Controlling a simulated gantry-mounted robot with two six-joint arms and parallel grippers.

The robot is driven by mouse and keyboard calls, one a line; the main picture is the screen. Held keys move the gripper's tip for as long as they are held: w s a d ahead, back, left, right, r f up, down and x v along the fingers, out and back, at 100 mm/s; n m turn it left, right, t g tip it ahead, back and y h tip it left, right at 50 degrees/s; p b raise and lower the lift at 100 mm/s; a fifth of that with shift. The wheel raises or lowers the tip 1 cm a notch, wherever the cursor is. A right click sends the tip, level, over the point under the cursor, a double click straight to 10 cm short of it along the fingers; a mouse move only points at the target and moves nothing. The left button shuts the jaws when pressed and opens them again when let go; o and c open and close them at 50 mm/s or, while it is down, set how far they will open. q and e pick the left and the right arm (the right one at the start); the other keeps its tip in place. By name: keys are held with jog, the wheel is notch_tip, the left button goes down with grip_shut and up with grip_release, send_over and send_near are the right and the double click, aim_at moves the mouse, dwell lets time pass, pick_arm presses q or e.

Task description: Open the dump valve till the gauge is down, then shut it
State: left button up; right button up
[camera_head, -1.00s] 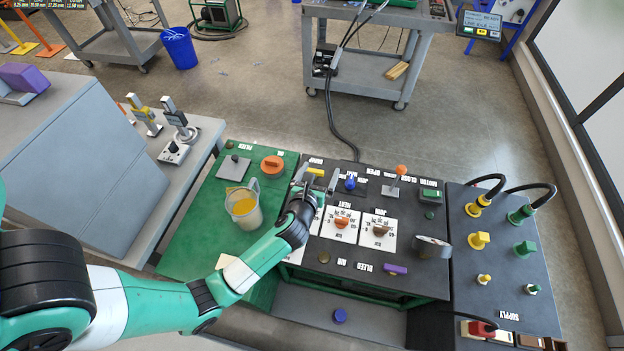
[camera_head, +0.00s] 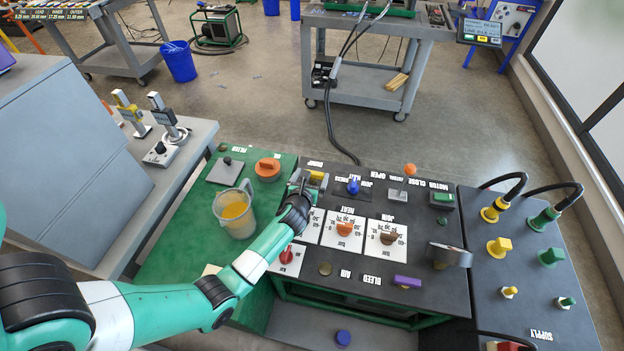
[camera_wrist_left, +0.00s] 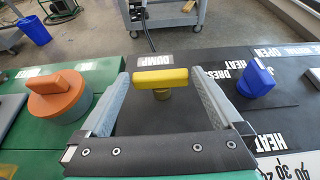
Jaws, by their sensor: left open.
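The dump valve is a yellow bar handle (camera_wrist_left: 160,77) on a short stem beside the DUMP label, lying crosswise in the left wrist view. It also shows in the head view (camera_head: 316,176), partly covered by my gripper. My left gripper (camera_wrist_left: 161,84) is open, with one grey finger at each end of the bar; I cannot tell whether they touch it. In the head view, my left gripper (camera_head: 306,184) is over the panel's top left. White dial faces with an orange pointer (camera_head: 344,229) and a brown pointer (camera_head: 388,238) are on the panel; their readings are unclear. My right gripper is not in view.
A blue knob (camera_wrist_left: 256,80) stands right of the valve, and an orange cap (camera_wrist_left: 58,95) left of it. A jug of yellow liquid (camera_head: 235,211) stands on the green top near my forearm. An orange-balled lever (camera_head: 410,169) is farther right.

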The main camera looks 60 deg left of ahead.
pick_arm(q)
jog(key=shift+w+a+f, duration=0.2)
jog(key=shift+w+a, duration=0.15)
jog(key=shift+a, duration=0.1)
jog(key=c, duration=1)
jog(key=m+t+h+p, duration=0.1)
jog(key=p, duration=0.4)
jog(key=m+t+h+p, duration=0.1)
jog(key=p, duration=0.4)
jog(key=shift+s+a+r+m, duration=0.1)
jog(key=shift+a+r+m, duration=0.1)
jog(key=shift+r+m, duration=0.1)
jog(key=shift+f+h+p, duration=0.15)
jog(key=shift+h+p, duration=0.25)
jog(key=shift+p, duration=0.05)
jog(key=shift+m, duration=0.3)
